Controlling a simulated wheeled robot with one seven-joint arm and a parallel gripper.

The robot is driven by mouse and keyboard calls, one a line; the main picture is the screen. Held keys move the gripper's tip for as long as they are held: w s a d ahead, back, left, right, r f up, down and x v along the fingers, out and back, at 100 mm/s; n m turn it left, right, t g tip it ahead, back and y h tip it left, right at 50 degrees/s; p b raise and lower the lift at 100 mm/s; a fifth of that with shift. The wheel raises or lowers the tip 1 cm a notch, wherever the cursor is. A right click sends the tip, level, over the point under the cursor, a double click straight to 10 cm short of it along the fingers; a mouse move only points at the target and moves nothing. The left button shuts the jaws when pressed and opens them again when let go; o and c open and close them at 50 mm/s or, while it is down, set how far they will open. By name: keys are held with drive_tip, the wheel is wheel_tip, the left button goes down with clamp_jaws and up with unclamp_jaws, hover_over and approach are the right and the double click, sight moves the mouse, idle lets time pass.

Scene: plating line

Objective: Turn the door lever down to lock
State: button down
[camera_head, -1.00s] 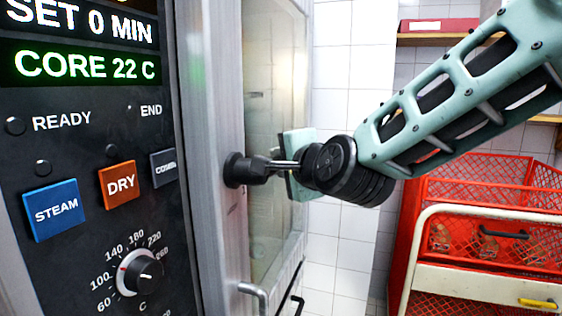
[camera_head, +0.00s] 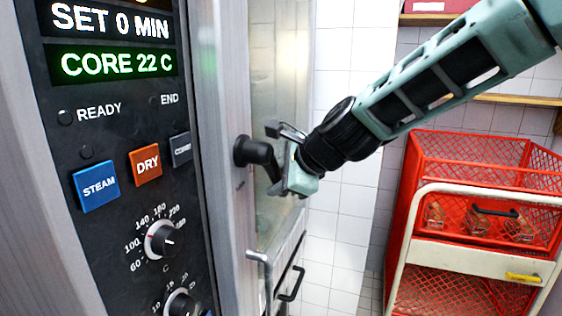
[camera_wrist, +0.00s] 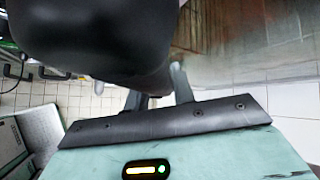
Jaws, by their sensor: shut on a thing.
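The door lever (camera_head: 257,152) is black, with a round hub on the metal frame of the oven door (camera_head: 279,60). Its arm slopes down to the right from the hub. My gripper (camera_head: 274,162) is shut on the lever's arm, coming from the right, with one finger above it and one below. In the wrist view, a large dark, blurred shape, seemingly the lever (camera_wrist: 95,35), fills the upper left in front of my gripper's fingers (camera_wrist: 160,95). The contact between fingers and lever is mostly hidden there.
The control panel (camera_head: 110,130) with buttons and dials stands left of the door. A red crate cart (camera_head: 425,190) stands at the right, under wooden shelves (camera_head: 500,99). White tiled wall shows between.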

drive_tip(key=s+a+f+m+g+y+p, duration=0.2)
drive_tip(key=s+m+g+p, duration=0.1)
drive_tip(key=s+g+p, duration=0.2)
drive_tip(key=shift+s+g+p, duration=0.25)
drive_tip(key=shift+g+p, duration=0.15)
drive_tip(key=shift+p, duration=0.35)
drive_tip(key=shift+s+f, duration=0.1)
drive_tip(key=c, duration=1.2)
unclamp_jaws()
drive_tip(key=b+v, duration=0.3)
drive_tip(key=v, duration=1.4)
drive_tip(key=shift+r, duration=0.25)
